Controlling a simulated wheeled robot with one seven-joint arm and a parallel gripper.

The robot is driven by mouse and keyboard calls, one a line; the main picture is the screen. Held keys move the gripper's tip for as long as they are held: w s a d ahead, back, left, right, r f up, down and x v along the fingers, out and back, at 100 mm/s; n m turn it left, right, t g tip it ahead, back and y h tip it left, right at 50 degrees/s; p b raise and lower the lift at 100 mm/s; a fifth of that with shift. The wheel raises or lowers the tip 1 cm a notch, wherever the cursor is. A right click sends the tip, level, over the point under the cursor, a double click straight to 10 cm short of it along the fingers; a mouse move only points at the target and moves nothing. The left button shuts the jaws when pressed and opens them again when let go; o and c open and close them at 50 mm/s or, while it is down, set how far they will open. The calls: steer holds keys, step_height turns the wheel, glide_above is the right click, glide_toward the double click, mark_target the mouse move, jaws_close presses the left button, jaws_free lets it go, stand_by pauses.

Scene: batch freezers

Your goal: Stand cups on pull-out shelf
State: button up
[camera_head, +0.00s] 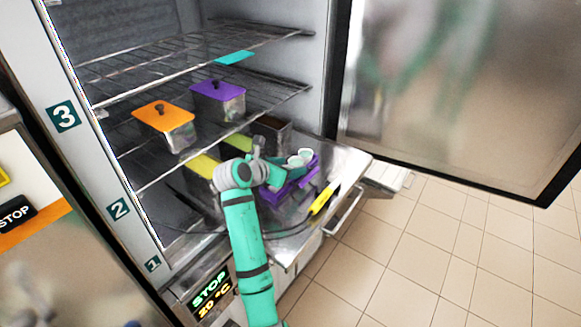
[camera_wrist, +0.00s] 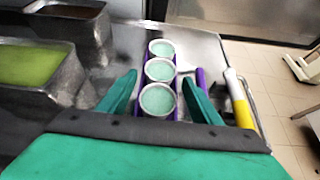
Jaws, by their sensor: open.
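Three white cups with pale green contents stand upright in a row in the wrist view: a near cup (camera_wrist: 157,100), a middle cup (camera_wrist: 159,70) and a far cup (camera_wrist: 161,48). Purple strips of a holder (camera_wrist: 178,110) show along the row; the holder also shows in the head view (camera_head: 276,196). In the head view the cups (camera_head: 301,157) are partly hidden by my gripper (camera_head: 287,166). My gripper's open fingers (camera_wrist: 160,88) lie on either side of the near cup, with nothing clearly gripped. All are over the metal pull-out shelf (camera_head: 347,164), extended from the freezer.
A yellow-and-white handled tool (camera_wrist: 239,103) lies right of the cups. A metal pan with green contents (camera_wrist: 38,65) and a brown-filled pan (camera_wrist: 70,12) stand left. Wire racks above hold orange-lidded (camera_head: 163,116) and purple-lidded (camera_head: 217,89) containers. The open door (camera_head: 455,90) stands right.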

steer(key=v, duration=1.1)
steer(key=shift+f, duration=0.1)
